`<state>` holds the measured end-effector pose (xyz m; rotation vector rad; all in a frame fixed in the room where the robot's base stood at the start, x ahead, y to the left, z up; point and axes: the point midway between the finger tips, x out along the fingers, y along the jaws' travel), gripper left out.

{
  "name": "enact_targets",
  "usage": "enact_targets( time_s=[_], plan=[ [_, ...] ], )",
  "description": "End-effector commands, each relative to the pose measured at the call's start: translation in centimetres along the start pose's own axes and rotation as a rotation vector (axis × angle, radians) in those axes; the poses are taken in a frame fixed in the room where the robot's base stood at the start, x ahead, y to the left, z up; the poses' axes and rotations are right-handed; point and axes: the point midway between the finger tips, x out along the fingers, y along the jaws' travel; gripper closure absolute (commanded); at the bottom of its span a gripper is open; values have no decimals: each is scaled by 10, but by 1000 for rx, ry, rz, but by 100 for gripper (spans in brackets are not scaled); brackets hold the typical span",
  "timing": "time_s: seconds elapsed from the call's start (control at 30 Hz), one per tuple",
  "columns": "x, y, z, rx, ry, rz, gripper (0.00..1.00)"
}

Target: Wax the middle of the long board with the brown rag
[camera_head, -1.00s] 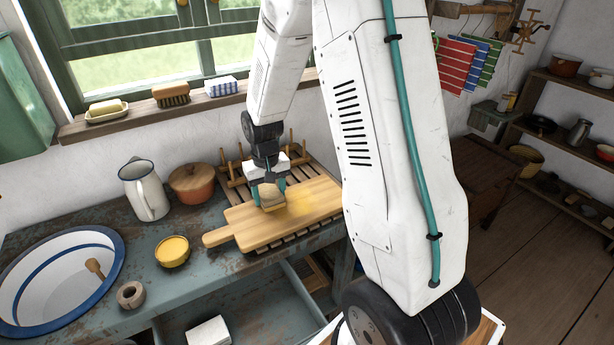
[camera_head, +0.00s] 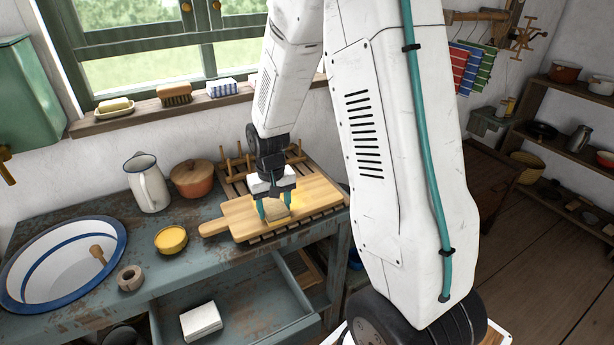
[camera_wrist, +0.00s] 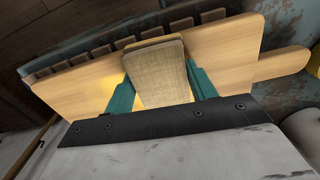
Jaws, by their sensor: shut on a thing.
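The long board (camera_head: 238,222) is pale wood with a handle at its left end and lies on a slatted wooden rack on the counter. My gripper (camera_head: 275,210) is over the board, its teal fingers shut on the brown rag (camera_head: 277,213), which looks like a tan folded pad. In the wrist view the rag (camera_wrist: 163,65) sits between both fingers (camera_wrist: 162,85), over the board (camera_wrist: 225,45). A yellow sheen shows on the board around the rag. Whether the rag touches the board I cannot tell for sure.
A bowl of yellow wax (camera_head: 171,240) stands left of the board handle. Rack pegs (camera_head: 235,160) rise behind the board. An open drawer (camera_head: 240,310) is below the counter front.

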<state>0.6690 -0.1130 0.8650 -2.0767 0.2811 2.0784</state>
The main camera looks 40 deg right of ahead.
Motion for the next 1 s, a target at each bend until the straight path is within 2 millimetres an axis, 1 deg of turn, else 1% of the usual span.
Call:
enact_targets(
  time_s=[0.1, 0.13, 0.2, 0.27, 0.7, 0.9, 1.0],
  plan=[
    [-3, -1, 1, 0, 1, 0, 69],
    [-8, -1, 1, 0, 3, 0, 69],
    [-27, -1, 1, -1, 5, 0, 69],
    [-29, -1, 2, -1, 2, 0, 69],
    [-69, -3, 2, -3, 2, 0, 69],
    [-80, -3, 2, -3, 1, 0, 69],
    [-83, -3, 2, -3, 0, 0, 69]
  ],
)
